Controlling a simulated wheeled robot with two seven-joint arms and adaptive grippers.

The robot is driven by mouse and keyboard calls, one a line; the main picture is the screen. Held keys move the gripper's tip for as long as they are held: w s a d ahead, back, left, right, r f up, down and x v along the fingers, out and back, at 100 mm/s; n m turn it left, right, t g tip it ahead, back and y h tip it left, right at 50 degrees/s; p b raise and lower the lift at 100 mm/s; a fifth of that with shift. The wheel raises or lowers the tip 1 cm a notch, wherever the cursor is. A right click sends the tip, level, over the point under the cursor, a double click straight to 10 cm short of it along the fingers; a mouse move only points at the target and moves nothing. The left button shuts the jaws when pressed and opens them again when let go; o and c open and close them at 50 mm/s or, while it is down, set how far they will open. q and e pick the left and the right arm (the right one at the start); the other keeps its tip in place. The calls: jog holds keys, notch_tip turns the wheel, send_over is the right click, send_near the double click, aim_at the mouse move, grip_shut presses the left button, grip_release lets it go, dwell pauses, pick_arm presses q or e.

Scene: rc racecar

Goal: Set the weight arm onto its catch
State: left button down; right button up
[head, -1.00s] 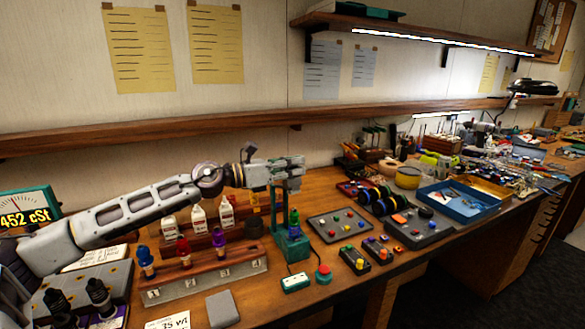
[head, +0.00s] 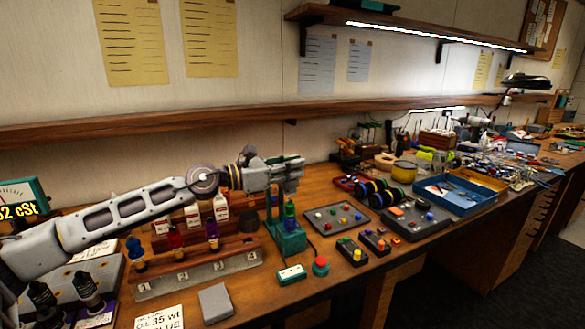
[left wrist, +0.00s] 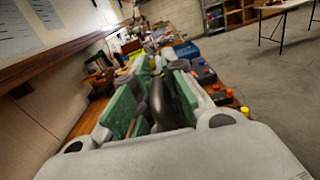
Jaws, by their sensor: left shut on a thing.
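A teal stand (head: 287,240) stands on the bench in the head view, with a green bottle (head: 290,215) in it. My left gripper (head: 294,178) is directly above the stand, its fingers pointing right. In the left wrist view, my left gripper (left wrist: 158,100) is shut around a dark rounded piece (left wrist: 158,103), which looks like the weight arm, between green faces. The gripper hides most of the weight arm and the stand's top in the head view. I cannot make out the catch. My right gripper is not in view.
A rack (head: 195,270) with several coloured bottles stands left of the stand. A red button (head: 320,266), a small teal box (head: 291,275) and a grey block (head: 215,302) lie in front. A button panel (head: 335,217) is to the right. A wooden shelf (head: 180,125) runs along the wall behind.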

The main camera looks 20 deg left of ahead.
pick_arm(q)
jog(key=shift+w+a+r, duration=0.1)
jog(key=shift+a, duration=0.15)
jog(key=c, duration=1.8)
grip_release()
jog(key=shift+o, duration=1.4)
jog(key=shift+d, duration=0.1)
jog(key=shift+r, duration=4.85)
